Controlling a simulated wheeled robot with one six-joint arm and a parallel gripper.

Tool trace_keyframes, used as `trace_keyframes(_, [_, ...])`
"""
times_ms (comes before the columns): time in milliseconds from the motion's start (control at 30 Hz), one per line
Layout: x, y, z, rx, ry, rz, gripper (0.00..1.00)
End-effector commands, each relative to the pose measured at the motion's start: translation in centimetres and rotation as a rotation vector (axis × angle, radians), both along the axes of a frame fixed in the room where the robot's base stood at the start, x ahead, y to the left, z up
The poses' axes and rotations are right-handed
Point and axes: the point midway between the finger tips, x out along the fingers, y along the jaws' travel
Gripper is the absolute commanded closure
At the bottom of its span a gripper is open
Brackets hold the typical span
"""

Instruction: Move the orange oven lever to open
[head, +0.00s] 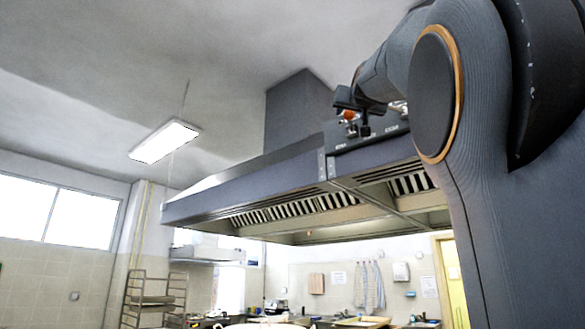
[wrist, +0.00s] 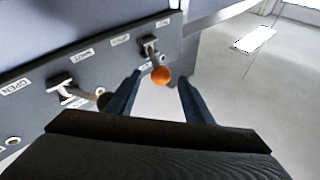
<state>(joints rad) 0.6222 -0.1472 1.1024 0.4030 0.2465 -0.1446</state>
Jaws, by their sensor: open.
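The orange lever knob (wrist: 160,75) shows in the wrist view at the end of a short lever on a dark panel (wrist: 115,57). In the head view the orange knob (head: 348,114) is small, high up by the hood's front panel (head: 372,134). My gripper (wrist: 157,84) is open, with one finger on each side of the orange knob in the picture. I cannot tell whether a finger touches it or how deep it sits between them. In the head view my gripper (head: 357,112) is beside the knob, partly hard to make out.
A second lever with a dark knob (wrist: 103,99) sits left of my left finger on the same panel. Small white labels mark the panel; one reads OPEN (wrist: 15,87). A large hood (head: 250,195) hangs below the panel. A ceiling lamp (head: 164,141) is far left.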

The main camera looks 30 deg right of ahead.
Motion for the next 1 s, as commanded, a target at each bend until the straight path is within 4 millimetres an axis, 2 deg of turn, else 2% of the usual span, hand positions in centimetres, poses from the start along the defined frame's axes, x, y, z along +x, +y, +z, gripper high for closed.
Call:
trace_keyframes(100, [1.5,-0.8,0.9,0.001,0.003,0.001,0.53])
trace_keyframes(333, [3.2,-1.8,1.6,0.002,0.001,0.001,0.53])
trace_keyframes(733, [3.7,-2.1,1.7,0.000,0.001,0.001,0.53])
trace_keyframes(1000, [3.7,-2.1,1.7,0.000,0.001,0.001,0.98])
